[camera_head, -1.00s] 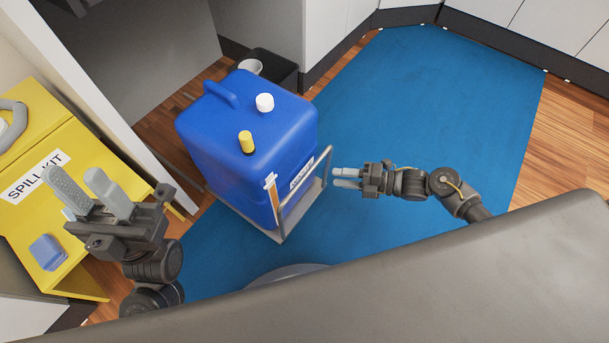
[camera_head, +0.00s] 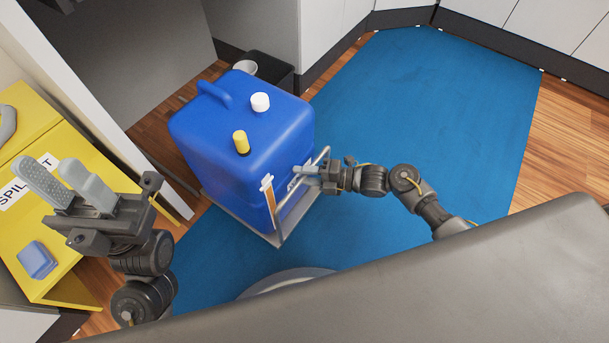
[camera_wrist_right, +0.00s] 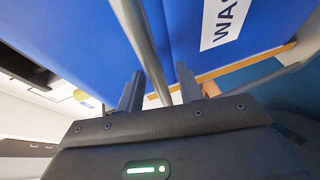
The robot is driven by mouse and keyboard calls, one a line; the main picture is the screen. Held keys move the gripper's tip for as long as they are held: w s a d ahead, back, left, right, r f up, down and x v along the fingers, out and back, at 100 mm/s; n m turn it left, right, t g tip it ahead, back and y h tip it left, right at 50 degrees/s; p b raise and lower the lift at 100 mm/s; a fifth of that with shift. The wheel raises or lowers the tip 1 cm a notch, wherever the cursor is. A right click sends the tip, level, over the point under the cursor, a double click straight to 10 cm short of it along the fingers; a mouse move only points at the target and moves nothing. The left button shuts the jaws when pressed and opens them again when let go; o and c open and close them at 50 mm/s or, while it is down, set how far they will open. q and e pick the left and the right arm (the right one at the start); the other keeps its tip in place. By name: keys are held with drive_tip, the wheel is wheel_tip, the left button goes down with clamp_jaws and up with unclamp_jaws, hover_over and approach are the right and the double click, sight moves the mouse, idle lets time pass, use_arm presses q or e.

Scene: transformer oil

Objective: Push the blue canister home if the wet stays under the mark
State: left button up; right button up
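The blue canister (camera_head: 225,125) stands upright on a low grey trolley (camera_head: 243,232), with one white cap (camera_head: 260,102) and one yellow cap (camera_head: 241,142) on top. An orange strip with a white clip (camera_head: 268,192) runs upright at its near corner. My right gripper (camera_head: 308,171) is at the trolley's handle bar (camera_head: 322,157). In the right wrist view the bar (camera_wrist_right: 143,40) passes between the fingers (camera_wrist_right: 158,92), which are apart with gaps beside it. My left gripper (camera_head: 68,180) is open and empty, left of the canister. No wet patch can be made out.
A yellow spill kit cabinet (camera_head: 80,165) with a small blue block (camera_head: 37,260) stands at the left. A dark bin (camera_head: 265,72) is behind the canister, by grey cabinets. The blue mat (camera_head: 430,110) to the right is clear.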

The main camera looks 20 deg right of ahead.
drive_tip(key=shift+a, duration=0.1)
clamp_jaws()
idle(0.4)
